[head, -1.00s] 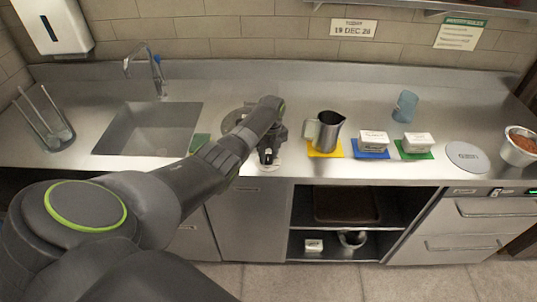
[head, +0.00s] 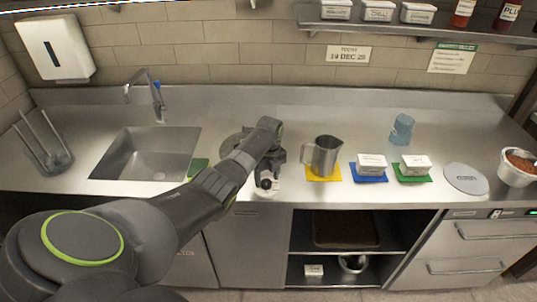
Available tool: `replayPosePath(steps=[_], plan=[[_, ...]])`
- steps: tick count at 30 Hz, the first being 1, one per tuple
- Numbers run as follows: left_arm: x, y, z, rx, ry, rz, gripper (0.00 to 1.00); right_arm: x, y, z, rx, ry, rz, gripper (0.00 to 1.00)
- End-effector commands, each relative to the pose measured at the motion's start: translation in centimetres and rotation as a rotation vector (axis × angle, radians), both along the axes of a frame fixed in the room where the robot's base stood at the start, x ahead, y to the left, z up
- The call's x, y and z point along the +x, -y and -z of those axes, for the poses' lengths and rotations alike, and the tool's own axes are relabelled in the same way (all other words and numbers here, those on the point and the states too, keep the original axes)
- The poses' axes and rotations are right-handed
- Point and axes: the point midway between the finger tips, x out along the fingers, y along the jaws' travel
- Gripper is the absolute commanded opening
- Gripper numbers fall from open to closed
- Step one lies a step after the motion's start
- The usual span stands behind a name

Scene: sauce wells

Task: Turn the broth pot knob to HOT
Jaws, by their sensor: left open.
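My left arm reaches in from the left across the counter. My left gripper (head: 266,172) is open and points down at the counter's front edge. Directly below it is a small dark knob (head: 266,184) on a pale plate; the gripper hides part of it. I cannot tell whether the fingers touch the knob, nor read its marks or setting. A round metal lid or pot top (head: 229,146) is set in the counter behind my arm, mostly hidden. My right gripper is not in view.
A steel pitcher (head: 325,156) on a yellow mat stands just right of the gripper. Labelled white tubs (head: 371,164) sit on blue and green mats beyond it. The sink (head: 146,156) is at left. A shelf (head: 400,32) hangs above the right side.

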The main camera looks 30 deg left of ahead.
Motion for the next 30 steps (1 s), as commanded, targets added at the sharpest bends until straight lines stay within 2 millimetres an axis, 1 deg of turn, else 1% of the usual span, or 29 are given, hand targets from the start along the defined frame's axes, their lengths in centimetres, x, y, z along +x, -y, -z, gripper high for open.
replayPosePath(steps=[3,8,18,19,21,24,30], plan=[[0.1,0.0,-1.9,0.001,0.004,0.001,0.55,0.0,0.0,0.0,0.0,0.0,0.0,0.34],[0.4,0.1,-5.3,0.002,0.007,0.001,0.55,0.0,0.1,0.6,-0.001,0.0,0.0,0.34],[0.8,0.3,-13.5,0.002,0.008,0.001,0.55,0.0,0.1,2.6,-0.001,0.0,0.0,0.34],[0.7,0.3,-14.4,0.001,0.002,0.001,0.55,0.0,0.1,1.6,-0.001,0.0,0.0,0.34],[0.7,0.3,-15.2,0.001,0.0,0.001,0.55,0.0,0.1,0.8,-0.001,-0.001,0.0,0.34],[0.7,0.4,-15.8,0.001,0.0,0.001,0.55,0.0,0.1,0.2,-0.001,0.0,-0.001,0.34],[0.8,0.4,-16.3,0.001,0.0,0.001,0.55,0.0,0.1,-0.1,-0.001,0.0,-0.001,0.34]])
